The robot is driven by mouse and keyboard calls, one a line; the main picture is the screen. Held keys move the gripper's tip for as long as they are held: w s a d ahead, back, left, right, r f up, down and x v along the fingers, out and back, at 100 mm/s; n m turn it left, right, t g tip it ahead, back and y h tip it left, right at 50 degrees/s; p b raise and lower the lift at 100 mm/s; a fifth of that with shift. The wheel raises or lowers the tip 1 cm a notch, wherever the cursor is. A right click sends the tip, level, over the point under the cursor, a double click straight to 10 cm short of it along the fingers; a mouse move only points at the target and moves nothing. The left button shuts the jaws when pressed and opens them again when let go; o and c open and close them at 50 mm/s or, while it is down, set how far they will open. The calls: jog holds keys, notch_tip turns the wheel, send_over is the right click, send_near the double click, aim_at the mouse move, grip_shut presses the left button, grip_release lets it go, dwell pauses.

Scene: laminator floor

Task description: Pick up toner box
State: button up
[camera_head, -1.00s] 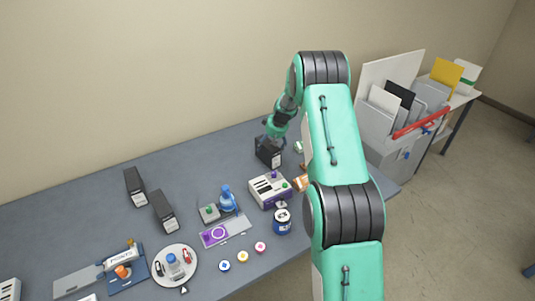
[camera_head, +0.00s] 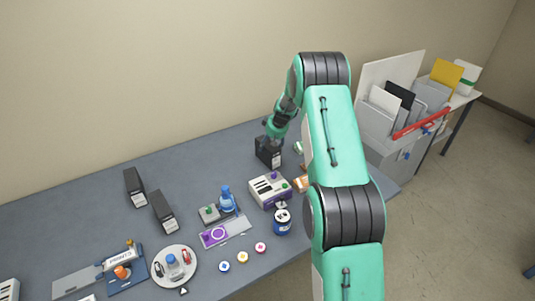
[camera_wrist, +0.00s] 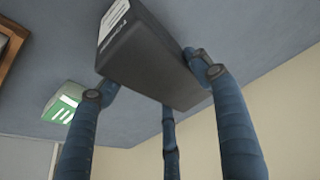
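A dark toner box (camera_head: 267,152) with a white label stands at the back right of the table, beneath my gripper (camera_head: 272,138). In the wrist view the toner box (camera_wrist: 150,62) fills the upper middle, and the blue fingers of my gripper (camera_wrist: 150,80) lie on both sides of it, with a third finger behind. The fingertips are at or very near the box's sides; whether they press on it cannot be told.
A white and purple device (camera_head: 269,190) and a dark blue jar (camera_head: 282,222) stand in front of the box. A blue bottle (camera_head: 227,201) and a round white plate (camera_head: 187,283) are farther left. A green-and-white item (camera_wrist: 62,105) lies beside the box. The table's back is clear.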

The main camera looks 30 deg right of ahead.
jog(key=c, duration=0.9)
jog(key=shift+c, duration=0.2)
jog(key=shift+r+p, duration=0.2)
jog(key=shift+p, duration=0.15)
jog(key=shift+r, duration=0.15)
notch_tip(320, 180, up, 10)
jog(key=shift+f+p, duration=0.1)
jog(key=shift+p, duration=0.4)
